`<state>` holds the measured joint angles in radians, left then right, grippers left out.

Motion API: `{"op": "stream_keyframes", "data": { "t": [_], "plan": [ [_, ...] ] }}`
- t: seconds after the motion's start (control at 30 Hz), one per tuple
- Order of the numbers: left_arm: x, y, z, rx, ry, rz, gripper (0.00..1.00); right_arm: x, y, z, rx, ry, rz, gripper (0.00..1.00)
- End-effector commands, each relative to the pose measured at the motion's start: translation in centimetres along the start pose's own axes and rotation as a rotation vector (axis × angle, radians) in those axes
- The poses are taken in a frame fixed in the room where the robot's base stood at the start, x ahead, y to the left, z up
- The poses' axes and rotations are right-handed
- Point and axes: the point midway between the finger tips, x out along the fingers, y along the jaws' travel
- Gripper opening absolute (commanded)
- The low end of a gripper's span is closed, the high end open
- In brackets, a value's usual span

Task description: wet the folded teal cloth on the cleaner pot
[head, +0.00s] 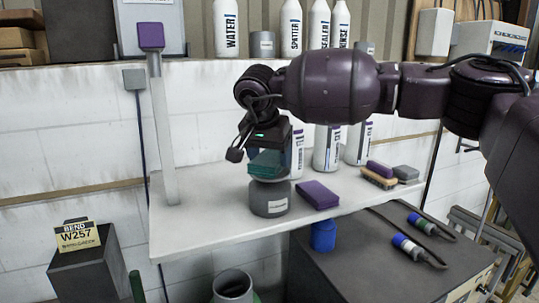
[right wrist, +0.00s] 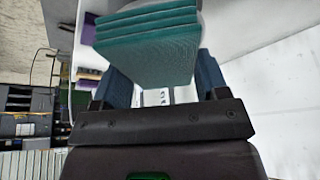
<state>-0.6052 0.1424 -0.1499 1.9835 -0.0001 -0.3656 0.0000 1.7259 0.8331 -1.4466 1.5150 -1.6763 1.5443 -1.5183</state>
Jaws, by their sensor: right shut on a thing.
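The folded teal cloth (head: 266,165) is a thick stack of layers held in my right gripper (head: 268,152), which points down above the white shelf. In the right wrist view the cloth (right wrist: 148,45) sits between the two blue fingers of the gripper (right wrist: 163,78). The cleaner pot (head: 269,202) is a dark grey round pot with a white label, standing on the shelf directly below the cloth. The cloth hides part of the pot's top, and I cannot tell whether they touch. My left gripper is not in view.
A purple folded cloth (head: 318,195) lies right of the pot on the white shelf (head: 215,215). White bottles (head: 327,148) stand behind; a brush (head: 379,177) and grey block (head: 405,173) lie farther right. A post with a purple top (head: 151,36) rises at left.

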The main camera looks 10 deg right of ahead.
Motion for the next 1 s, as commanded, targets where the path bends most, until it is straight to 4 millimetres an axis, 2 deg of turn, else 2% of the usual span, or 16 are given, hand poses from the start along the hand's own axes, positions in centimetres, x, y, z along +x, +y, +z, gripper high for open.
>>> {"op": "stream_keyframes", "data": {
  "t": [1.0],
  "plan": [
    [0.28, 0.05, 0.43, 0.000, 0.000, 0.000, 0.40, 0.89, 0.00, 0.37, 0.000, 0.000, 0.000, 0.48]
  ]
}}
